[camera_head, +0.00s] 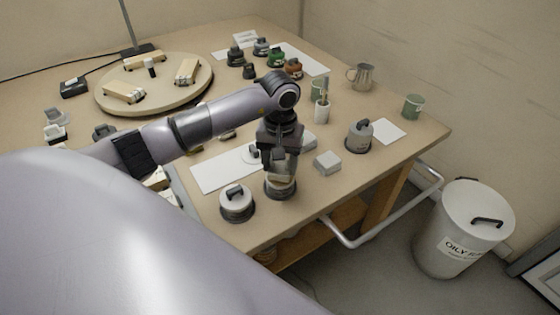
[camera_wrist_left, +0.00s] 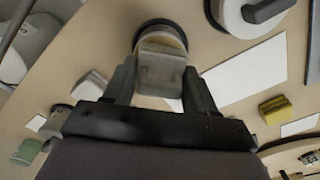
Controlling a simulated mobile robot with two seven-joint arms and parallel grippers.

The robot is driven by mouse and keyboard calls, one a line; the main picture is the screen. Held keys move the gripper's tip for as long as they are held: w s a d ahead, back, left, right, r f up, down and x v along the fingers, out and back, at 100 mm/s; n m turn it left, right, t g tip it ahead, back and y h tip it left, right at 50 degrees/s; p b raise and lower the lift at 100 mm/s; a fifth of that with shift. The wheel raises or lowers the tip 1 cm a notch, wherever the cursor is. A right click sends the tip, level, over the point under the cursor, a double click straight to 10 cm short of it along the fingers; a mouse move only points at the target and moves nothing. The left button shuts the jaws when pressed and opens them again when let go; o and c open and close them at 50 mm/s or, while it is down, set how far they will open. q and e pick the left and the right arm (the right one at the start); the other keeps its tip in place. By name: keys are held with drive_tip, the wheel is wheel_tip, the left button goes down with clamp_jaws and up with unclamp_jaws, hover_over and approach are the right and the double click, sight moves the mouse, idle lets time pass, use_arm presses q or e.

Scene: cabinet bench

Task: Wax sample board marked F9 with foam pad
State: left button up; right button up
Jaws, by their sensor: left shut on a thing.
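My left gripper (camera_head: 279,160) points down near the front edge of the bench. It is shut on a grey block-shaped pad (camera_wrist_left: 160,70), which looks like the foam pad. The pad sits over a round open tin (camera_head: 280,190) with a yellowish rim; in the left wrist view the tin (camera_wrist_left: 163,30) is partly hidden by the pad. I cannot tell whether pad and tin touch. Several pale wooden sample boards (camera_head: 124,92) lie on a round wooden turntable (camera_head: 178,98) at the back left. The F9 mark is not readable. My right gripper is not in view.
A lidded tin (camera_head: 236,202) stands left of the gripper and a grey block (camera_head: 327,162) right of it. A grey lidded pot (camera_head: 359,136), a brush cup (camera_head: 322,110) and a metal jug (camera_head: 361,76) stand further right. A white bin (camera_head: 463,230) is on the floor.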

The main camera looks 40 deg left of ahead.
use_arm(q)
drive_tip(key=shift+f+b, duration=0.45)
drive_tip(key=shift+b, duration=0.05)
idle(1.6)
drive_tip(key=shift+r+p, duration=2)
drive_tip(key=shift+r, duration=1.6)
